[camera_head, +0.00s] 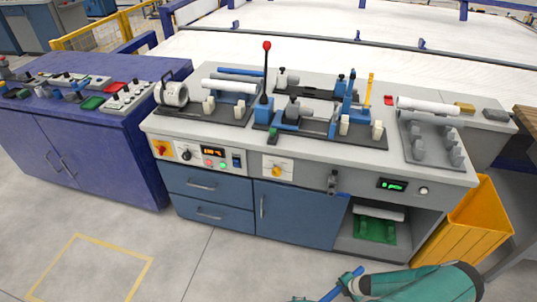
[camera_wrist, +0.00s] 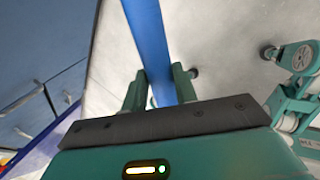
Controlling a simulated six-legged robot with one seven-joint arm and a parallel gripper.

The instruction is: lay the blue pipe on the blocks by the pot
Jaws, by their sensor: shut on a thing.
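My gripper (camera_wrist: 158,88) is shut on a long blue pipe (camera_wrist: 147,40), which passes between its two teal fingers. In the head view my gripper (camera_head: 346,284) is low at the bottom, in front of the bench, with part of the blue pipe (camera_head: 334,292) showing. A white pot-like cylinder with a dark handle (camera_head: 174,94) stands at the left of the bench top. Cream blocks (camera_head: 208,106) stand on a dark plate to its right. A white pipe (camera_head: 229,86) lies just behind these blocks. Another blue bar (camera_head: 241,71) lies further back.
A lever with a red knob (camera_head: 267,46) rises mid-bench among blue and grey fixtures. A white roll (camera_head: 428,106) and grey blocks (camera_head: 418,145) are at the right. A yellow bin (camera_head: 468,225) stands at the bench's right end. Floor at the front left is clear.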

